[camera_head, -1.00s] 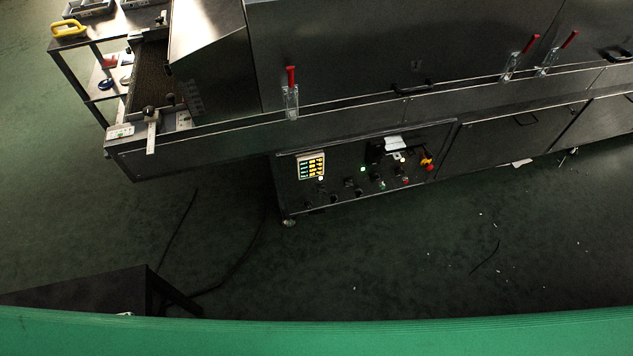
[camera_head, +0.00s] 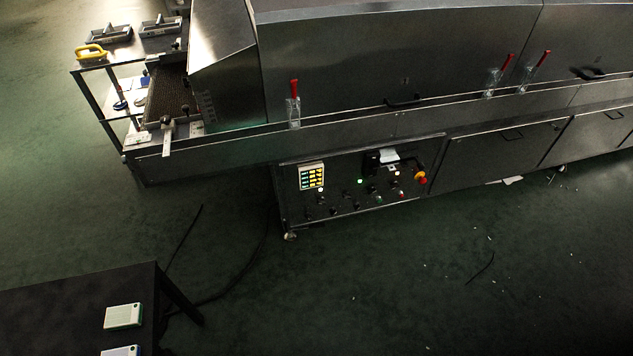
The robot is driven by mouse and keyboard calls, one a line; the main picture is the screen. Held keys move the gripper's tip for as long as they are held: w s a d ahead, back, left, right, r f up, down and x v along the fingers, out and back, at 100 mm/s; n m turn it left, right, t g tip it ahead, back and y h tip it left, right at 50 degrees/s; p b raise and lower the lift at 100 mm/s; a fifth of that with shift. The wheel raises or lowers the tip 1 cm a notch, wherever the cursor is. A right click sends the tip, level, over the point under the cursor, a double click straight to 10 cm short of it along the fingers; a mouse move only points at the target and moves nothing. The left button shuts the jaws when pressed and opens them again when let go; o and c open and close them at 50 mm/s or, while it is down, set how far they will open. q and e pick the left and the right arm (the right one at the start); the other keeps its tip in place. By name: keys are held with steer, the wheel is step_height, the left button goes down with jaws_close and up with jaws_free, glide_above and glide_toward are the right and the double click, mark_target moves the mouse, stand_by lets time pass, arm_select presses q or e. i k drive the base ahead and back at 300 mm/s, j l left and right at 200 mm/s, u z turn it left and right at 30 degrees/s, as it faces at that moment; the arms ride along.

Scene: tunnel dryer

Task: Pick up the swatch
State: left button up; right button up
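I cannot pick out the swatch for certain. A flat pale piece with a green edge (camera_head: 123,316) lies on the dark table (camera_head: 60,305) at the lower left. A second pale piece with a blue edge (camera_head: 121,351) lies just in front of it, cut off by the bottom of the view. Either may be a swatch; they are too small to tell. Neither of my grippers is in view.
The long steel tunnel dryer (camera_head: 350,45) spans the top, with a control panel (camera_head: 365,185) below. Its mesh belt (camera_head: 168,92) shows at the left end, beside a rack holding trays and a yellow-handled tool (camera_head: 90,51). Cables cross the otherwise largely open green floor (camera_head: 400,290).

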mark_target(125, 315)
steer(key=u, duration=1.85)
steer(key=k+l, duration=0.1)
steer(key=l, duration=0.25)
